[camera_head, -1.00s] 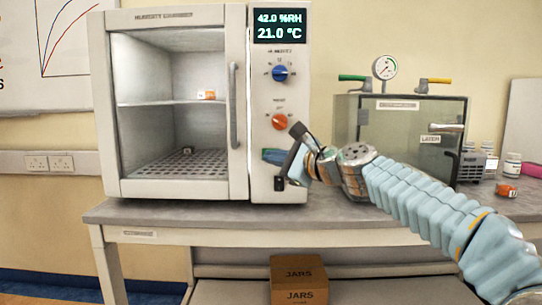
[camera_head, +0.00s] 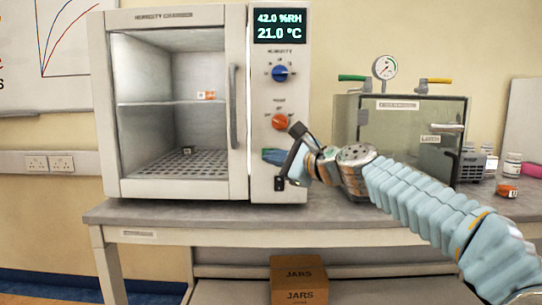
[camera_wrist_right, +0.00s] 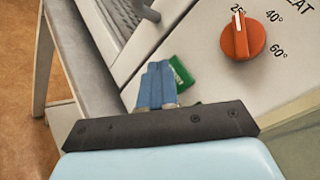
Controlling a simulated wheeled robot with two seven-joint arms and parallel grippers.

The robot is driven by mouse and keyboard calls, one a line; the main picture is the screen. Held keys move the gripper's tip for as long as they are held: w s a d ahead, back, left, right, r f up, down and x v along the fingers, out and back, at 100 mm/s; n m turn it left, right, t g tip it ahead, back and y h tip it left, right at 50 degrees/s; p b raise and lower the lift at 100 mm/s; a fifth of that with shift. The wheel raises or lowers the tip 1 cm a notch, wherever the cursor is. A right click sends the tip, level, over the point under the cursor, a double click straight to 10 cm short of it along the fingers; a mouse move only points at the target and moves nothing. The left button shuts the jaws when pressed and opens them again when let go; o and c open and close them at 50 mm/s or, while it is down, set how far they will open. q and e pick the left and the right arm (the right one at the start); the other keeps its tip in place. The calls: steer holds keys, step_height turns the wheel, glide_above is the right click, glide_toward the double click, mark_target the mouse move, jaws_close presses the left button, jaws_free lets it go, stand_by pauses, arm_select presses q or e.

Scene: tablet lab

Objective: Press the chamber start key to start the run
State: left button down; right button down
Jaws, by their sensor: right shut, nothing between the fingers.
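The humidity chamber (camera_head: 178,189) stands on the bench with its control panel on the right side. Its green start key (camera_wrist_right: 182,74) shows in the right wrist view, partly hidden by my fingers. My right gripper (camera_head: 272,156) is shut and empty, its blue fingertips in front of the lower panel. In the right wrist view, the fingertips (camera_wrist_right: 158,84) overlap the key's left side; I cannot tell whether they touch it. The display (camera_head: 279,26) reads 42.0 %RH and 21.0 °C. My left gripper is out of view.
An orange heat knob (camera_head: 279,121) sits just above my fingers, with a blue humidity knob (camera_head: 280,73) higher up. The door handle (camera_head: 233,106) is to their left. A glass vacuum box (camera_head: 400,140) stands behind my right arm.

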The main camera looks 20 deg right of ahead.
steer(key=shift+w, duration=0.1)
steer(key=shift+w+d, duration=0.1)
steer(key=shift+w, duration=0.2)
steer(key=shift+w+d+p, duration=0.1)
steer(key=shift+w+p, duration=0.2)
stand_by(0.6)
steer(key=shift+s+a, duration=0.2)
steer(key=shift+s, duration=0.5)
steer(key=shift+s+a+b, duration=0.15)
steer(key=shift+s+a, duration=0.1)
steer(key=shift+s, duration=0.55)
steer(key=shift+s+a+b, duration=0.2)
steer(key=shift+s, duration=0.6)
steer(key=shift+s+a+b, duration=0.15)
steer(key=shift+s+a, duration=0.1)
steer(key=shift+s, duration=0.55)
